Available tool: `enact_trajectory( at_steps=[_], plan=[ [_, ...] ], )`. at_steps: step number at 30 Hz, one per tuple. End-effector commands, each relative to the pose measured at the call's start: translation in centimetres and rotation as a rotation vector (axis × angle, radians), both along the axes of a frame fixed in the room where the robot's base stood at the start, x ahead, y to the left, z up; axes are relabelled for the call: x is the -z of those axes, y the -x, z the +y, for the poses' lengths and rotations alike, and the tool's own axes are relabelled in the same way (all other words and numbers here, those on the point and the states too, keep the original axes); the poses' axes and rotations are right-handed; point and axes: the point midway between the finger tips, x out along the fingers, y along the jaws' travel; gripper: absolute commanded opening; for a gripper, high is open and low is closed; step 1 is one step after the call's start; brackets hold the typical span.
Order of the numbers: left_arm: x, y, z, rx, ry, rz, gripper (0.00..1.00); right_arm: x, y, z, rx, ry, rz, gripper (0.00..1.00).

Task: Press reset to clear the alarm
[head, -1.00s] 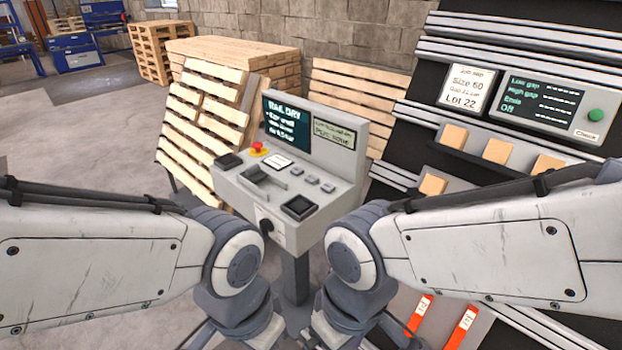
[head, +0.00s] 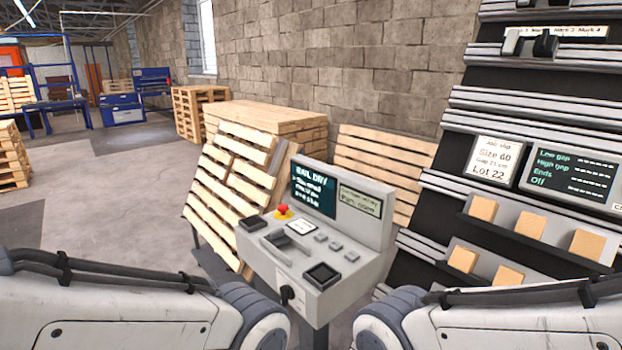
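A grey control console (head: 262,262) stands in front of me on a post. Its screen (head: 313,190) reads "RAIL DRY" with smaller lines too blurred to read. A second, pale display (head: 359,202) is beside it. A red mushroom button (head: 283,210) on a yellow base sits at the console's back left. Several small grey buttons (head: 336,246) lie in a row on the panel; their labels are too small to read, so I cannot tell which is reset. Both my arms enter from the bottom corners; both grippers are out of the picture.
Wooden pallets (head: 230,180) lean and stack behind the console. At the right is a black rack with rails, wooden blocks (head: 483,209), a "Lot 22" job slip (head: 491,159) and a gap display (head: 571,172). Open floor (head: 110,215) lies at the left.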

Motion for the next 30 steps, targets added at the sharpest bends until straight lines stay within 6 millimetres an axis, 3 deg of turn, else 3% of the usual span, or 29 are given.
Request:
enact_trajectory(
  at_steps=[5,6,12,14,30],
  plan=[
    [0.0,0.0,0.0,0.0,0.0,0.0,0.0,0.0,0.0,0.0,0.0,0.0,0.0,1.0],
    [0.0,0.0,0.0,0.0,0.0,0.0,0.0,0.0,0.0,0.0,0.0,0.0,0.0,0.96],
    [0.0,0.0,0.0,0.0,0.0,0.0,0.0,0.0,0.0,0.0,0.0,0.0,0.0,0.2],
    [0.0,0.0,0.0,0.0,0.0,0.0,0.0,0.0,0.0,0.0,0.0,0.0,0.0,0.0],
    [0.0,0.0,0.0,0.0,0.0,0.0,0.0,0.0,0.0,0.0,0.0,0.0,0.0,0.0]
  ],
)
